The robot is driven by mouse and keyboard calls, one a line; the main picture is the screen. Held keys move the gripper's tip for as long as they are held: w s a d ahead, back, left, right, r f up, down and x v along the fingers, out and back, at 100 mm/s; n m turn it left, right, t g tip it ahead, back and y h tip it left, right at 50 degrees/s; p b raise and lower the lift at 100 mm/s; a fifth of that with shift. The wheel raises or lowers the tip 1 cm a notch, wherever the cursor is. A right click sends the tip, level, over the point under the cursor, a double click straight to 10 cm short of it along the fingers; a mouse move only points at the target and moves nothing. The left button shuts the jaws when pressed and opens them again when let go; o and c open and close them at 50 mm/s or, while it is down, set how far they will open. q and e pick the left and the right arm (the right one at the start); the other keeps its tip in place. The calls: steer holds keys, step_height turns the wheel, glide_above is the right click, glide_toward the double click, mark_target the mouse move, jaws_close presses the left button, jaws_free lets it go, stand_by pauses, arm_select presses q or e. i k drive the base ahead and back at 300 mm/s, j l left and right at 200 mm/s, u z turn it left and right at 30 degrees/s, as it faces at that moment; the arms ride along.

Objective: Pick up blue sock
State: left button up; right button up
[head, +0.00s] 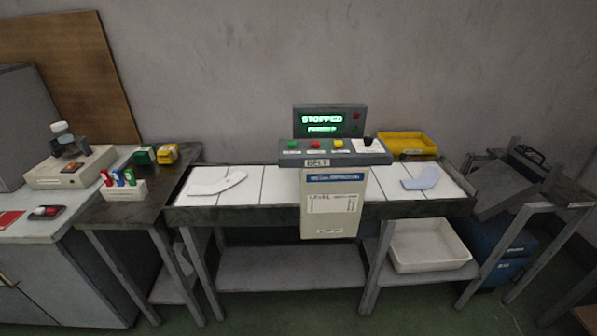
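The blue sock (421,179) is pale blue and lies flat on the white belt surface, right of the control panel. Its narrow end points up and to the right. A white sock-shaped piece (216,184) lies on the left part of the same belt; I cannot tell if it is a sock or a board. Neither of my grippers shows in the head view.
The belt table (320,215) has a raised dark front edge. A control panel (333,152) reading "STOPPED" and a hanging sheet (333,205) stand mid-table. A yellow bin (407,139) sits behind the sock. A white tub (429,246) is on the shelf below.

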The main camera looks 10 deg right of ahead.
mark_target(428, 178)
steer(key=l+z, duration=0.1)
steer(key=z, duration=0.3)
steer(key=i+z, duration=0.1)
steer(key=z, duration=0.3)
steer(key=l+z, duration=0.1)
steer(key=z, duration=0.3)
steer(key=i+j, duration=0.05)
